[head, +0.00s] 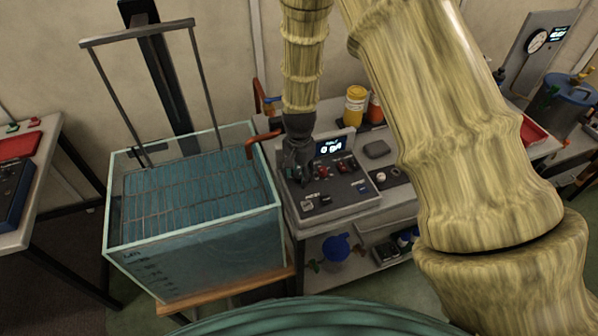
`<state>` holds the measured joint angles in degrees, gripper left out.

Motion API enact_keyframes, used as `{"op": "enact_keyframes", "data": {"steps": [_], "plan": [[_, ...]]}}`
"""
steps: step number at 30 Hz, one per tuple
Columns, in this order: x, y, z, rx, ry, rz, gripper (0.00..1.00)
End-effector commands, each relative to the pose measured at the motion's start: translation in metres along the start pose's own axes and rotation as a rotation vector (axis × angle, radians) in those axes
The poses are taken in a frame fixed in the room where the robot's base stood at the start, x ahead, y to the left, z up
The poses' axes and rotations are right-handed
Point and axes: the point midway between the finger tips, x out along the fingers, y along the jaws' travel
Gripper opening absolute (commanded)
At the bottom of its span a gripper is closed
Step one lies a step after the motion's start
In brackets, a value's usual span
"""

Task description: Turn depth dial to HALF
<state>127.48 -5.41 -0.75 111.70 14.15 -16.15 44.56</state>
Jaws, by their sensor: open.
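A grey control box (345,202) stands on the bench right of the water tank, with a small lit display (329,147) at its back. Its sloped face carries red switches (322,171) and several small knobs or buttons along the front. Which of these is the depth dial, and where it points, is too small to tell. My gripper (297,176) is dark and points down over the left back part of the box. It is open and hides that part of the panel. Whether its fingers touch anything is unclear.
A glass tank (190,262) of blue water stands close left of the box, with a tall frame and an orange-red pipe (262,138) at its rim. Yellow (355,105) and orange containers stand behind. A dark grey object (377,149) lies right. My arm covers the right side.

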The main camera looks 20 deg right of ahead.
Motion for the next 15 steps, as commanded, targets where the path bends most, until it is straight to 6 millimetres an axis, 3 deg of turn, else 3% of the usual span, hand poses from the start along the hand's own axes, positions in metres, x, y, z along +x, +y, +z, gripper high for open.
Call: {"op": "enact_keyframes", "data": {"steps": [9, 15], "plan": [[0.0014, 0.0001, 0.0, 0.0, 0.0, 0.0, 0.44], [0.0013, 0.0001, 0.0, 0.0, 0.0, 0.0, 0.08]]}}
